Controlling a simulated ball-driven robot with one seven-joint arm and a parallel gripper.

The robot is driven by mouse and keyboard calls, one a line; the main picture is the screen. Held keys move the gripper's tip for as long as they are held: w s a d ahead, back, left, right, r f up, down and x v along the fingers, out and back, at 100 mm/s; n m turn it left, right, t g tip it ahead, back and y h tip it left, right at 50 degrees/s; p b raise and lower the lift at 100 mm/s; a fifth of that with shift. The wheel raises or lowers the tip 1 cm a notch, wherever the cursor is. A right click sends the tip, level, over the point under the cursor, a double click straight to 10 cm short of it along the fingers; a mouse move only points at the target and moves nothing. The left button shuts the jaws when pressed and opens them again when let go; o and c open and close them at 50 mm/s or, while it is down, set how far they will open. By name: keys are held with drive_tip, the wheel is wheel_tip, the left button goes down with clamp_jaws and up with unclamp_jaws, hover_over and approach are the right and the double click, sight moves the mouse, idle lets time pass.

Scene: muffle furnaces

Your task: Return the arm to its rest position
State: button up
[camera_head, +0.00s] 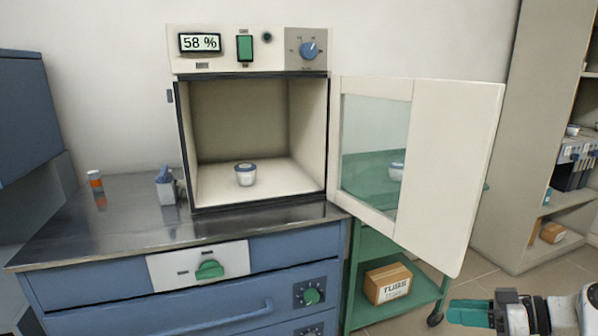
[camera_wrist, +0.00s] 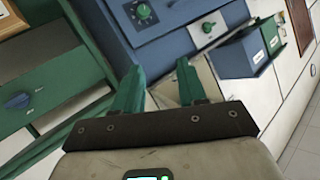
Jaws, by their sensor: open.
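My gripper (camera_head: 468,312) shows at the lower right of the head view, low and to the right of the bench, beside the green cart. In the wrist view my gripper (camera_wrist: 158,82) has its two green fingers spread apart with nothing between them. The cabinet (camera_head: 255,120) stands on the metal bench with its door (camera_head: 455,175) swung open to the right. A small white cup with a blue-grey lid (camera_head: 245,175) stands upright inside on the cabinet floor. My gripper is apart from the cabinet, door and cup.
A green cart (camera_head: 425,285) carries a cardboard box (camera_head: 388,283) below the open door. A shelf unit (camera_head: 500,200) stands at right. Blue drawers (camera_wrist: 180,25) show in the wrist view.

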drive_tip(key=s+a+f+m+g+h, duration=0.3)
drive_tip(key=s+a+f+h, duration=0.15)
drive_tip(key=s+f, duration=0.6)
drive_tip(key=s+a+f+m+g+h, duration=0.25)
drive_tip(key=s+a+f, duration=0.35)
drive_tip(key=s+f, duration=0.45)
drive_tip(key=s+d+m+g+h, duration=0.2)
drive_tip(key=s+h, duration=0.3)
drive_tip(key=s, duration=1)
wheel_tip(320, 180, up, 22)
drive_tip(key=p, duration=2.2)
drive_tip(key=shift+w, duration=0.3)
drive_tip(key=shift+a+f+n+t, duration=0.15)
drive_tip(key=shift+n+t, duration=0.1)
